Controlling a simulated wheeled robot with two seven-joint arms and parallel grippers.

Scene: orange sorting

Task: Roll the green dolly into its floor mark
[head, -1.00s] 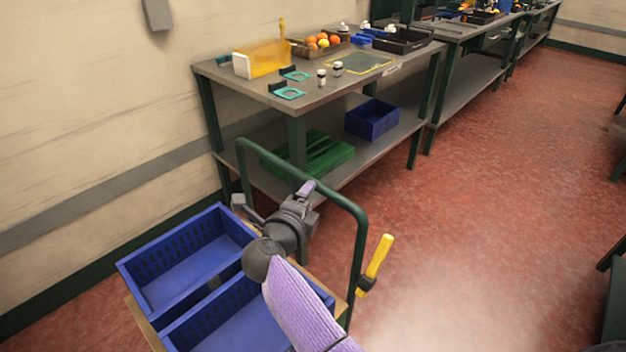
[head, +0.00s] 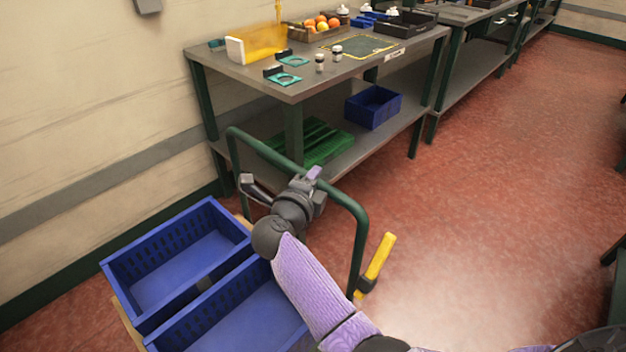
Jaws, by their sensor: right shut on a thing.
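The green dolly shows its tubular push handle (head: 357,240) and part of a wooden deck (head: 128,322) at the lower left. Two empty blue crates, one farther back (head: 180,262) and one nearer (head: 235,318), stand on the deck. My right gripper (head: 312,180) is shut on the top bar of the handle, its arm coming in from the lower right. A yellow-gripped lever (head: 378,262) sticks out from the handle's right post. My left gripper is out of view. No floor mark can be made out.
A workbench (head: 296,88) stands just beyond the handle, with oranges, jars and trays on top. A blue bin (head: 373,106) and a green slatted crate (head: 310,142) lie on its lower shelf. The wall is close on the left. Red floor (head: 490,180) is open to the right.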

